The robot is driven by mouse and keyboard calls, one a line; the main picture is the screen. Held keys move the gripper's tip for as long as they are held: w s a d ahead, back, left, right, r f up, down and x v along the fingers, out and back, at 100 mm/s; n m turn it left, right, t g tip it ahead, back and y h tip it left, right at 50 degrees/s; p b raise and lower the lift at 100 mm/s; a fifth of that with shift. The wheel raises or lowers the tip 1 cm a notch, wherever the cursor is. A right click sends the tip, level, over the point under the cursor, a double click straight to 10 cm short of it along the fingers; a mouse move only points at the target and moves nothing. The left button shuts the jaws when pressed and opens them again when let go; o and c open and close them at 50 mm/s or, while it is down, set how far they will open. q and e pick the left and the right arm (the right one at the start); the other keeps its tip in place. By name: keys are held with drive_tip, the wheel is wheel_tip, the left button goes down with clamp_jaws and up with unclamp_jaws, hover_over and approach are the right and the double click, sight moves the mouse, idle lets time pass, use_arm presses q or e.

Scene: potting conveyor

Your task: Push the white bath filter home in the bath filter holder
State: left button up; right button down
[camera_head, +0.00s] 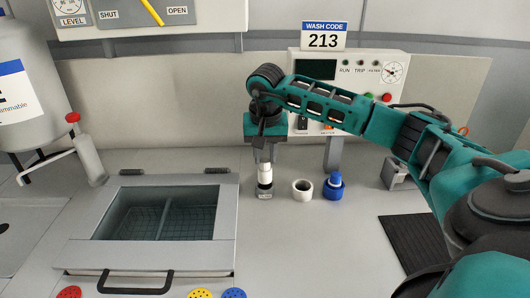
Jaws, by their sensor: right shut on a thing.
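The filter is a small upright white cylinder. Its lower end meets a dark, short holder (264,189) with a small label at its foot. The filter stands in line with the holder; how deep it sits inside cannot be told at this size. My left gripper is not in view.
A white open cup (303,190) and a blue holder with a blue piece in it (334,187) stand just right. The wash bath (230,225) with its glass lid and black handle (135,288) lies front left. A control box (305,65) stands behind. A black ribbed mat (412,245) lies right.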

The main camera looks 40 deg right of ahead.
sight(265, 162)
idle(0.8)
drive_tip(key=shift+p, duration=0.35)
idle(0.4)
drive_tip(key=shift+f+b, duration=1.35)
drive_tip(key=shift+f, duration=0.75)
drive_tip(key=c, duration=0.8)
unclamp_jaws()
drive_tip(key=shift+r, duration=0.1)
drive_tip(key=r, duration=0.4)
drive_tip(key=s+a+r, duration=0.1)
drive_tip(key=r, duration=0.3)
drive_tip(key=s+r, duration=0.1)
drive_tip(key=r, duration=0.3)
drive_tip(key=shift+a+r+p, duration=0.3)
drive_tip(key=shift+a, duration=0.05)
